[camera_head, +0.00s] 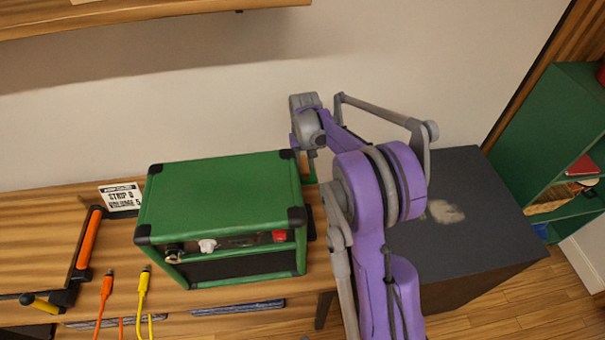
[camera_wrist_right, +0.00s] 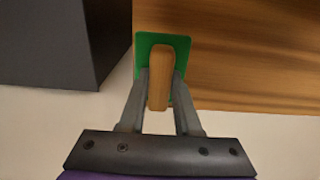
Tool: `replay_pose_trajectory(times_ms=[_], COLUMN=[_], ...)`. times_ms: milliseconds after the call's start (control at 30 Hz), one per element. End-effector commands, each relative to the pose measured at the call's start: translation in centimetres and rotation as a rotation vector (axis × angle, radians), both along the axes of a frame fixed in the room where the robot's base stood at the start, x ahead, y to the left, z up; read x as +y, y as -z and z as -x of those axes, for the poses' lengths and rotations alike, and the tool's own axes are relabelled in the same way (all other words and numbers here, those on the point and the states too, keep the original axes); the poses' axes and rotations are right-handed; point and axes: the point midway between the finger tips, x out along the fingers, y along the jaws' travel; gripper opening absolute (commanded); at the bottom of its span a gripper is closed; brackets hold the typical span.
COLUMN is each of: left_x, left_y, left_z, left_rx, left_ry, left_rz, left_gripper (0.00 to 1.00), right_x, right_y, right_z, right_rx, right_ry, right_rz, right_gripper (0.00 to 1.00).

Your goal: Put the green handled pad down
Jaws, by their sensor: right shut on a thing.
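The green handled pad (camera_wrist_right: 182,48) shows in the right wrist view as a flat green plate with an upright wooden handle (camera_wrist_right: 158,88). My right gripper (camera_wrist_right: 159,82) is shut on this handle, one grey finger on each side. The plate lies over the wooden tabletop (camera_wrist_right: 245,65); I cannot tell whether it touches it. In the head view my right arm reaches to the back of the table, just right of the green amplifier (camera_head: 220,195). There the pad is mostly hidden behind the arm and the amplifier. My left gripper is not in view.
A dark cabinet (camera_head: 470,225) with a pale smudge on top stands to the right of the table. Orange (camera_head: 103,300) and yellow (camera_head: 143,290) cables, an orange-handled tool (camera_head: 89,238) and a sign (camera_head: 121,196) are at the left. A wooden shelf (camera_head: 130,10) hangs above.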

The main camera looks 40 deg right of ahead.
Motion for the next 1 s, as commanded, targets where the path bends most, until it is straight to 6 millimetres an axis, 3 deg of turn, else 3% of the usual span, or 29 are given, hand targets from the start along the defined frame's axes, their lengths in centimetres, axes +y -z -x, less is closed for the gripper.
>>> replay_pose_trajectory(times_ms=[400, 767, 800, 967, 1000], left_x=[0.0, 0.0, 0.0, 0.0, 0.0], left_y=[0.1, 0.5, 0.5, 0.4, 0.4], left_z=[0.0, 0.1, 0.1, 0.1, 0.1], left_rx=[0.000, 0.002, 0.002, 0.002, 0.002], left_ry=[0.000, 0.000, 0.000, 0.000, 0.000], left_rz=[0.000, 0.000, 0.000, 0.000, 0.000], left_gripper=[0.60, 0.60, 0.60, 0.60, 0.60], right_x=[0.0, 0.0, 0.0, 0.0, 0.0], right_y=[4.5, 5.1, 5.1, 5.0, 5.0], right_z=[-0.1, 0.0, 0.0, 0.0, 0.0], right_rx=[0.000, 0.000, 0.000, 0.000, 0.000], right_ry=[0.000, 0.000, 0.000, 0.000, 0.000], right_rz=[0.000, 0.000, 0.000, 0.000, 0.000], right_gripper=[0.00, 0.00, 0.33, 0.62, 0.62])
